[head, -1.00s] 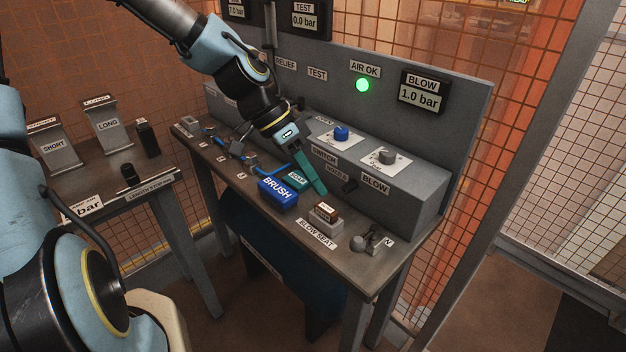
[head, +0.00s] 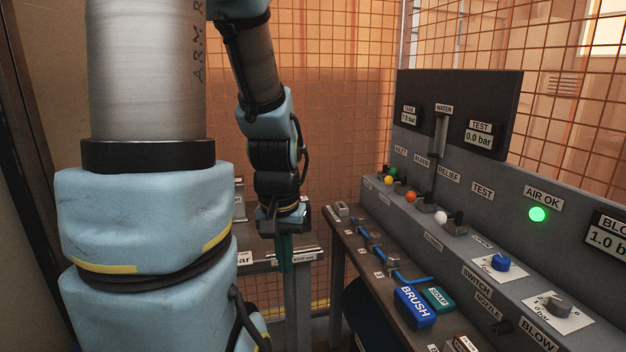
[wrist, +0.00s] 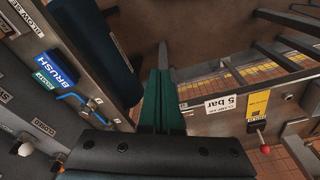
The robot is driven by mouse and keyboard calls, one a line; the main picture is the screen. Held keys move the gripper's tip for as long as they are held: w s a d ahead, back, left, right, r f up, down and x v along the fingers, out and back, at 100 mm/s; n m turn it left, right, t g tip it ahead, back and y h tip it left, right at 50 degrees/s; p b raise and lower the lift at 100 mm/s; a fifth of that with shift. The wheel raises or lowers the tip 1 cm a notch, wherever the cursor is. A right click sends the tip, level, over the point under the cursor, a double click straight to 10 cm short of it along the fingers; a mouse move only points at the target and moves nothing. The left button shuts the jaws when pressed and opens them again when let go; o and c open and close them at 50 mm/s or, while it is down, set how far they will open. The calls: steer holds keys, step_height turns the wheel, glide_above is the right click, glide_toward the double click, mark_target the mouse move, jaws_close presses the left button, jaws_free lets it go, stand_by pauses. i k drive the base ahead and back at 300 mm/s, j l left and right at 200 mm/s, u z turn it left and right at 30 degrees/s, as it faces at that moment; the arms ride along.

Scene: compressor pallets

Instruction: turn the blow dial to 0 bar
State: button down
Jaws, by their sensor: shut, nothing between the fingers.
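The blow dial (head: 557,306) is a grey knob on a white scale plate at the lower right of the head view, above the BLOW label (head: 538,336). I cannot read where its pointer stands. The blow display (head: 607,238) is cut by the right edge and shows 1.0. My gripper (head: 285,264), with teal fingers, hangs pointing down left of the bench, well away from the dial. In the wrist view my gripper (wrist: 161,95) is shut and empty. The dial does not show in the wrist view.
A blue switch knob (head: 501,262) sits beside the dial, with the nozzle (head: 502,327) below. A blue BRUSH block (head: 414,307) and a teal SOAP block (head: 438,299) lie on the bench. The AIR OK lamp (head: 537,214) glows green. Mesh walls stand behind.

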mark_target(558, 306)
steer(key=z, duration=1.35)
